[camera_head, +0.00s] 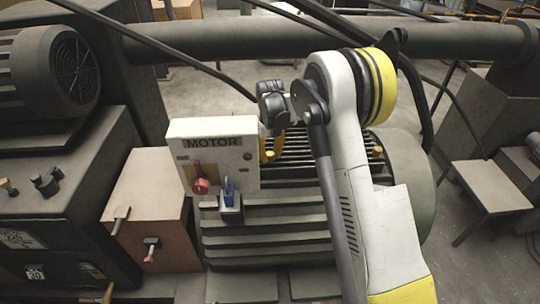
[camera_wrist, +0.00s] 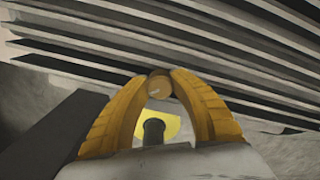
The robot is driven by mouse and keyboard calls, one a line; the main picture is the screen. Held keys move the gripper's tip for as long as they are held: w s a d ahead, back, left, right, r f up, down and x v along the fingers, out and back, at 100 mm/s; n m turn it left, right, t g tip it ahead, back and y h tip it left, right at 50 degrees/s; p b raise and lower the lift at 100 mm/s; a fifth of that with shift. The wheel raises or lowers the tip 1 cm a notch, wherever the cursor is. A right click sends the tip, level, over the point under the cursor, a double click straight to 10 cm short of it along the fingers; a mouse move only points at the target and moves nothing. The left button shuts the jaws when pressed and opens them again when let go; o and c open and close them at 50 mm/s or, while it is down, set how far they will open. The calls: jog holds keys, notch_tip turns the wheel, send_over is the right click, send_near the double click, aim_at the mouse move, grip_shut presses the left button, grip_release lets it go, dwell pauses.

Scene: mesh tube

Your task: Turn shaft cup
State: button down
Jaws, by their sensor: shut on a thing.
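In the wrist view, the two ribbed yellow fingers of my gripper (camera_wrist: 159,88) curve together at their tips. They are shut on a small round yellow-brown cap (camera_wrist: 158,88), which looks like the shaft cup. A yellow patch and a short dark post show between the fingers nearer the palm. In the head view, my gripper (camera_head: 270,150) is just right of the white MOTOR box (camera_head: 236,153), above the finned motor housing (camera_head: 265,243). The cap cannot be made out there, and my arm covers part of the housing.
The MOTOR box carries a red knob (camera_head: 200,186), and a blue padlock (camera_head: 228,188) hangs at its lower edge. A brown box (camera_head: 150,208) with small levers stands to the left. A thick pipe (camera_head: 230,40) crosses behind. Dark cables hang near my arm.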

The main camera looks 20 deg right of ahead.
aim_at(270, 153)
dwell(0.3)
jog(key=c, duration=1.1)
grip_release()
jog(key=shift+r, duration=0.1)
notch_tip(270, 153, up, 12)
jog(key=shift+f, duration=0.1)
